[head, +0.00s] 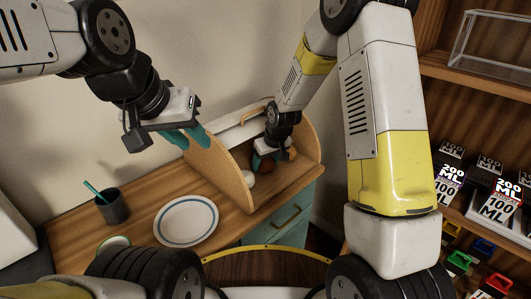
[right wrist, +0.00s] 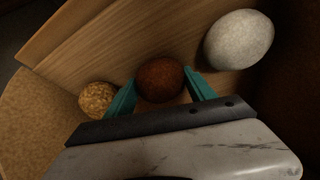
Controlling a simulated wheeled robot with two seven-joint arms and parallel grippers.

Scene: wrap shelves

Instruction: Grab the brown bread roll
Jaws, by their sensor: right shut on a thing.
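The brown bread roll (right wrist: 160,79) is dark and round, and in the right wrist view it sits between the teal fingers of my right gripper (right wrist: 159,80). The fingers are shut on its two sides. In the head view my right gripper (head: 263,157) reaches down into the wooden bread box (head: 214,172), and the roll is mostly hidden there. A white egg-shaped roll (right wrist: 239,39) lies to the right and a speckled tan roll (right wrist: 97,99) to the left. My left gripper (head: 187,137) is above the counter beside the box, with its finger gap unclear.
A blue-rimmed plate (head: 186,221) and a dark cup (head: 112,207) with a teal stick stand on the wooden counter (head: 150,212). The box's side panels rise close around my right gripper. A shelf with boxed goods (head: 489,206) stands at the right.

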